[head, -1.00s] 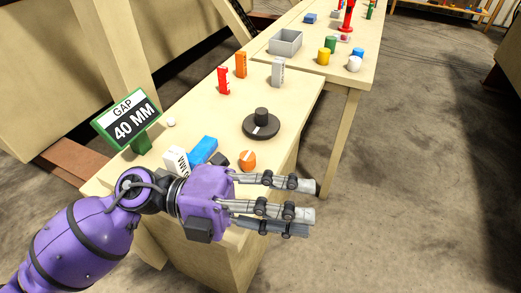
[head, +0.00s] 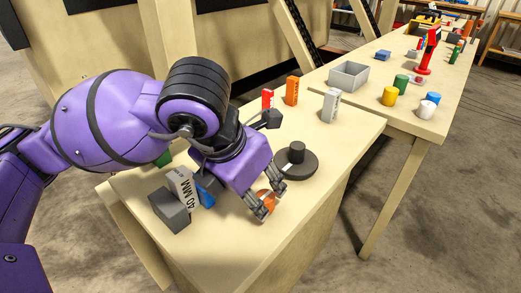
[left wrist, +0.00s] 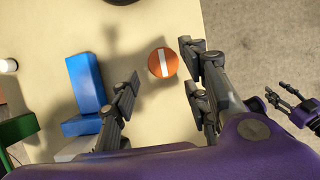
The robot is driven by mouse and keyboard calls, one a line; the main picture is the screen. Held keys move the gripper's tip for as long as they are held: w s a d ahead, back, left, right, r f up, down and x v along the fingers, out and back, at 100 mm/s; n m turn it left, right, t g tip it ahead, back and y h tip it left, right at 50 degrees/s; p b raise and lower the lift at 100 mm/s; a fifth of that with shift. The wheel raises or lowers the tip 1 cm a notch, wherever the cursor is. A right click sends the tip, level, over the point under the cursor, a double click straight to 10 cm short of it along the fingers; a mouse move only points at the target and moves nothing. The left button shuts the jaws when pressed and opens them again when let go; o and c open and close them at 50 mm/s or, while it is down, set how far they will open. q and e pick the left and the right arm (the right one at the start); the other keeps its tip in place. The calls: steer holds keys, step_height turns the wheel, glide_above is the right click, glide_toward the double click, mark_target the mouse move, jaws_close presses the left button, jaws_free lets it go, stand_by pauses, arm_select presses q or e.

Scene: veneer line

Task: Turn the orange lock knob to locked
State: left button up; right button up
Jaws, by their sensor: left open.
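The orange lock knob (head: 264,194) is a small round knob with a white stripe on top, near the table's front edge. In the left wrist view the knob (left wrist: 163,63) shows whole, with its stripe nearly upright in the picture. My left gripper (head: 268,203) is at the knob, partly covering it in the head view. In the left wrist view the left gripper (left wrist: 158,88) is open, its fingers on either side of the knob, the right-hand ones closer. I cannot tell whether they touch it. My right gripper (left wrist: 284,98) shows small at the right edge.
A black round dial (head: 296,161) stands just behind the knob. Blue (head: 206,197), white (head: 183,186) and grey (head: 170,210) blocks stand to its left. Red (head: 267,98), orange (head: 291,90) and grey-white (head: 330,105) blocks stand further back.

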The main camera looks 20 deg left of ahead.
mark_target(261, 197)
arm_select(q)
steer(key=x, duration=0.2)
steer(key=shift+w+d+f, duration=0.1)
steer(key=shift+f, duration=0.2)
steer(key=shift+w+f, duration=0.2)
steer(key=shift+f, duration=0.2)
steer(key=shift+d, duration=0.1)
steer(key=shift+c, duration=0.2)
steer(key=c, duration=1)
